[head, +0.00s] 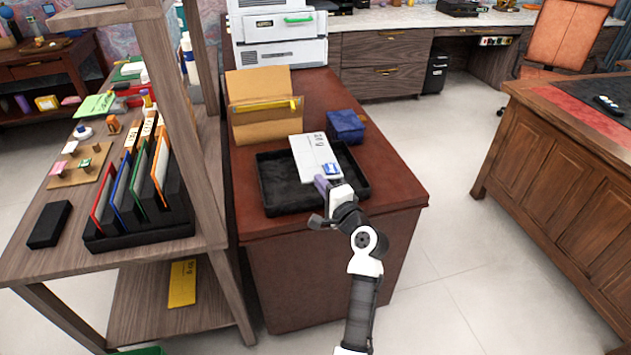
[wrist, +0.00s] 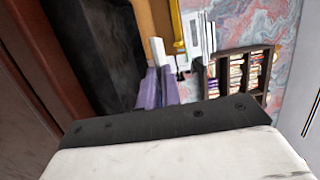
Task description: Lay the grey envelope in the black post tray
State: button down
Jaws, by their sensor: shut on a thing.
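The grey envelope (head: 312,157) looks pale grey-white, with dark print and a blue stamp-like patch. My gripper (head: 324,184) is shut on its near edge and holds it over the black post tray (head: 268,203). The tray lies on the brown desk, its floor partly hidden by the envelope. The envelope's height above the tray is hard to tell. In the wrist view my purple fingertips (wrist: 157,90) are close together, with a thin pale edge (wrist: 158,50) beyond them, and the tray (wrist: 95,45) is on the left.
A blue box (head: 346,126) stands just behind the tray's right side. A tan folder (head: 262,108) with a yellow strip stands behind the tray. A wooden shelf (head: 185,100) with a file rack (head: 140,200) is close on the left. Open floor lies to the right.

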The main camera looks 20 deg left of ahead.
jog(key=c, duration=1.5)
grip_release()
jog(key=shift+d, duration=0.1)
jog(key=shift+b+v, duration=1.75)
jog(key=shift+v, duration=5.1)
jog(key=shift+r, duration=0.1)
